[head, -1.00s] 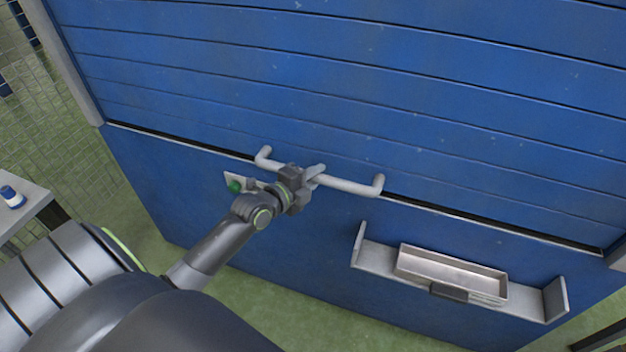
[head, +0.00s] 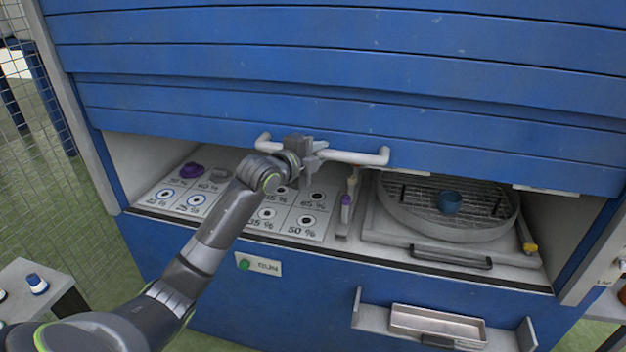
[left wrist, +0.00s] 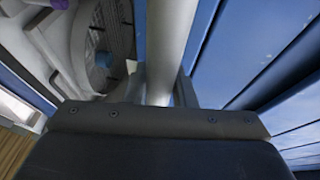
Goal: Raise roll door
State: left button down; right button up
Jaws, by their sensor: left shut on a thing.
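The blue slatted roll door (head: 330,40) is partly raised in the head view, with an open gap below its lower edge. A grey bar handle (head: 352,156) is fixed near the door's bottom. My left gripper (head: 312,150) is shut on the middle of the handle. In the left wrist view the handle bar (left wrist: 172,45) runs between the fingers of my left gripper (left wrist: 160,88), and the door slats (left wrist: 285,60) show at the right. My right gripper is out of view.
Inside the cabinet are a panel with percent labels (head: 308,222), a round grated turntable (head: 410,205) and a blue cup (head: 449,201). A tray (head: 437,322) sits on a bracket below. A side table (head: 40,288) stands at the left, near wire mesh.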

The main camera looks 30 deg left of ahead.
pick_arm(q)
notch_tip(320, 180, up, 8)
jog(key=p, duration=0.3)
jog(key=shift+r, duration=0.2)
jog(key=shift+r+p, duration=0.6)
jog(key=shift+r, duration=0.2)
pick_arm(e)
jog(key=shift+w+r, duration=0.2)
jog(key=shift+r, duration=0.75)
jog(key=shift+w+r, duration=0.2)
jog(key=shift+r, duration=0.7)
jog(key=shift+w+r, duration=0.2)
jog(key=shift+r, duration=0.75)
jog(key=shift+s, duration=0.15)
pick_arm(q)
jog(key=c, duration=1.2)
grip_release()
jog(key=shift+f, duration=0.15)
jog(key=shift+s+a+b, duration=0.1)
jog(key=shift+s+b, duration=0.25)
jog(key=shift+s, duration=0.2)
jog(key=b+v, duration=0.5)
jog(key=v, duration=1.1)
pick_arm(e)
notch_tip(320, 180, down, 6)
